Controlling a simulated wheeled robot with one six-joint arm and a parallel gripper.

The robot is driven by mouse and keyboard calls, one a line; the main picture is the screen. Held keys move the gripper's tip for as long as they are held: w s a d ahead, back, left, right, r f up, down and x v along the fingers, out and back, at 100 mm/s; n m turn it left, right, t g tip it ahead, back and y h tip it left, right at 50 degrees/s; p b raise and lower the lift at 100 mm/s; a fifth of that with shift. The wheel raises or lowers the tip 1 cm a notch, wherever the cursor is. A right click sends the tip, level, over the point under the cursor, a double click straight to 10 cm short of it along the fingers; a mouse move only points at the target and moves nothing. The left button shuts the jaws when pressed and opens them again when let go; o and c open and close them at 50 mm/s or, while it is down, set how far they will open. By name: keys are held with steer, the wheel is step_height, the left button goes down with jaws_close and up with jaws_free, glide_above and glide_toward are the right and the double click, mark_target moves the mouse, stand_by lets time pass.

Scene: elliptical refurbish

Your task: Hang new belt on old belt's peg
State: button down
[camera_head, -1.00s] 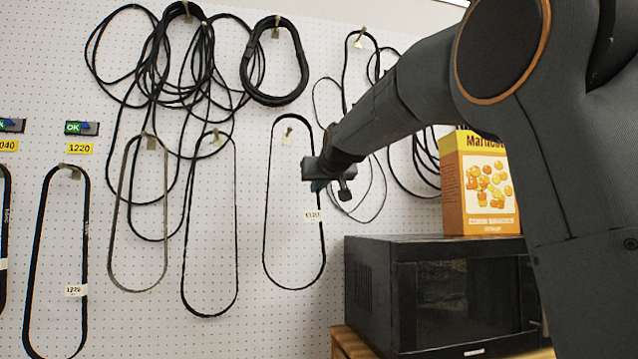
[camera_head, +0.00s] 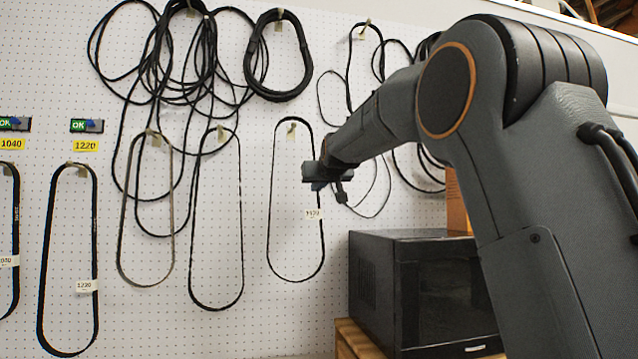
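A thin black belt (camera_head: 270,200) with a white tag (camera_head: 313,214), which seems to read 1220, forms a long upright loop around a peg (camera_head: 292,128). Its top arc is slightly above the peg; I cannot tell whether it rests on it. My gripper (camera_head: 316,172) is at the belt's upper right strand, seen from the side. Its fingers are too small and dark to show whether they are open or closed on the belt. Another black belt (camera_head: 41,260), with a similar tag, hangs at the left under a yellow 1220 label (camera_head: 86,146).
A greyish belt (camera_head: 121,230) and an untagged black belt (camera_head: 193,250) hang left of my gripper. A black microwave (camera_head: 375,285) stands below right on a wooden surface (camera_head: 350,335), with a box (camera_head: 457,205) on top.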

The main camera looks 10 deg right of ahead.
steer(key=shift+w+f, duration=0.15)
steer(key=shift+w, duration=0.35)
steer(key=shift+w+f+b, duration=0.4)
steer(key=shift+w+f, duration=0.1)
steer(key=shift+f, duration=0.2)
steer(key=c, duration=1.9)
jaws_free()
steer(key=shift+s, duration=0.15)
